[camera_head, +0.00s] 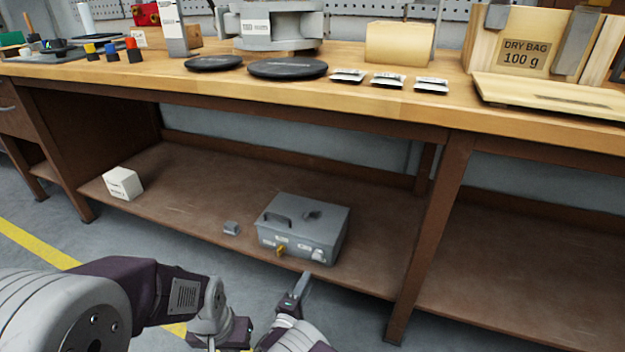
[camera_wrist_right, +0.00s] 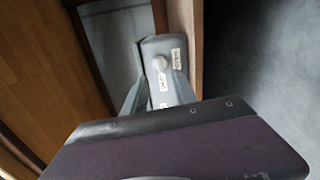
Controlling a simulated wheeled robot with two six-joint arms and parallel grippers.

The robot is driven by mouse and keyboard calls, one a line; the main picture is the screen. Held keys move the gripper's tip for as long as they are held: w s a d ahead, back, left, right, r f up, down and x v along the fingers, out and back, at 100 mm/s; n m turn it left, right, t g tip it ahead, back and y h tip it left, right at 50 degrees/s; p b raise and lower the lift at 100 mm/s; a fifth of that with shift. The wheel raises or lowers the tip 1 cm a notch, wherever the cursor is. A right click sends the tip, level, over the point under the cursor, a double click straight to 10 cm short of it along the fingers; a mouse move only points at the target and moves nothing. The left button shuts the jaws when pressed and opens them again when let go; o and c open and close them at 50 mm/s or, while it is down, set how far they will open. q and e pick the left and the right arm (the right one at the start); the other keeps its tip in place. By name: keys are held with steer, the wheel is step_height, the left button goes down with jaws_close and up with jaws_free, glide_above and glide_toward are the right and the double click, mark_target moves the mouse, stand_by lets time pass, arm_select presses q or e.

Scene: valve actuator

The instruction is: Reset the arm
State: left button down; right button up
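My right gripper (camera_head: 302,288) is low in the head view, in front of the lower shelf and just before the front of a grey metal box. In the right wrist view my right gripper (camera_wrist_right: 157,92) has its two fingers apart, with the box end seen between and beyond them. I cannot tell whether they touch it. The grey box (camera_head: 325,228) has a dark lid handle, a small yellow lever (camera_head: 280,250) and pale labels. Purple and grey arm links of mine fill the lower left.
The lower shelf (camera_head: 200,200) also holds a white block (camera_head: 123,183) and a small grey block (camera_head: 231,228). A table leg (camera_head: 432,235) stands right of the box. The workbench top (camera_head: 350,62) above carries black discs, packets and a dry bag box (camera_head: 520,42).

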steer(key=s+d+r+m+g+h+p, duration=0.25)
steer(key=d+r+g, duration=0.35)
steer(key=d, duration=0.4)
steer(key=s+d+r+m+g+h+p, duration=0.2)
steer(key=s+d+r+m+g+p, duration=0.3)
steer(key=d, duration=0.5)
steer(key=s+d+r+m+g+y+p, duration=0.2)
steer(key=s+d+r+g+y, duration=0.3)
steer(key=s, duration=0.4)
steer(key=s+a+r+m+y+p, duration=0.35)
steer(key=s+r+m+y, duration=0.25)
steer(key=s+r, duration=0.45)
step_height(320, 180, up, 38)
steer(key=p, duration=3.8)
steer(key=shift+w+f, duration=0.25)
steer(key=shift+w, duration=0.2)
